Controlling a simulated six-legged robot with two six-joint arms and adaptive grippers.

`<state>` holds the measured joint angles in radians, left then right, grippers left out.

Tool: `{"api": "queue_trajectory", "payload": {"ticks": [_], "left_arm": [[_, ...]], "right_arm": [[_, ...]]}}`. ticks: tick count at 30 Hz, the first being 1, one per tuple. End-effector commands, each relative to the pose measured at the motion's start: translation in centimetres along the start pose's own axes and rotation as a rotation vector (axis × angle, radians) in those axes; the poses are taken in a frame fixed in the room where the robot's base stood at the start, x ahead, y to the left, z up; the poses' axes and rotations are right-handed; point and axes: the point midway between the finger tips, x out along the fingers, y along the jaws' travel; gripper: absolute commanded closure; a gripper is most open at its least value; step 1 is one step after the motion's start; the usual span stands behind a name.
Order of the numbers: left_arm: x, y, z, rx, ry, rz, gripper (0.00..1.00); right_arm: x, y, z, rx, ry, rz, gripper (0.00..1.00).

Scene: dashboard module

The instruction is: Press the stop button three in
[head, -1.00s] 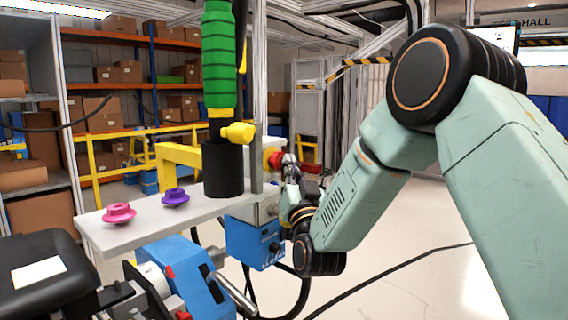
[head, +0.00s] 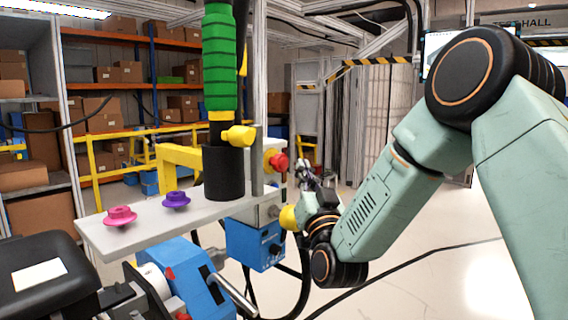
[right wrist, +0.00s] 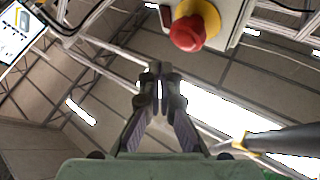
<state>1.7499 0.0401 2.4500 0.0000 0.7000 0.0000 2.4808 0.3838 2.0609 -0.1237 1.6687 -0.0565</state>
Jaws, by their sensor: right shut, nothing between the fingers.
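The stop button is a red mushroom head (head: 279,162) on a yellow collar, on the far right side of the bench post in the head view. In the right wrist view the red button (right wrist: 187,33) stands on a yellow ring and a pale box, above and right of the fingers. My right gripper (head: 304,170) is to the right of the button in the head view, with a small gap between them. In the right wrist view its fingers (right wrist: 161,72) are shut together and empty. My left gripper is not in view.
A grey bench plate (head: 135,232) carries a pink knob (head: 120,215), a purple knob (head: 176,199) and a black cup (head: 223,172) under a green column (head: 218,60). A blue box (head: 254,246) hangs below. A yellow round part (head: 289,217) is beside my right wrist. Open floor lies right.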

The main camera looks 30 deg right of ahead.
Motion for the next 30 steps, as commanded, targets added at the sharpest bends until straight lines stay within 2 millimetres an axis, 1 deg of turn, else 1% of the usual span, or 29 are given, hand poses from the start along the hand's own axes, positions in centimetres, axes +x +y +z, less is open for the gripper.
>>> {"api": "queue_trajectory", "payload": {"ticks": [7, 12, 30], "left_arm": [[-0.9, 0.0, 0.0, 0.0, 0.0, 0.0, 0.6], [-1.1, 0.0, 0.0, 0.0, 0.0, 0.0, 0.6], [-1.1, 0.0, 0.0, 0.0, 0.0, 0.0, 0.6]], "right_arm": [[-1.4, 1.2, -1.2, 0.001, -0.001, 0.003, 1.0], [-2.1, 1.5, -1.6, 0.001, 0.0, 0.001, 1.0], [-2.2, 1.5, -1.6, 0.0, 0.001, -0.001, 1.0]]}}
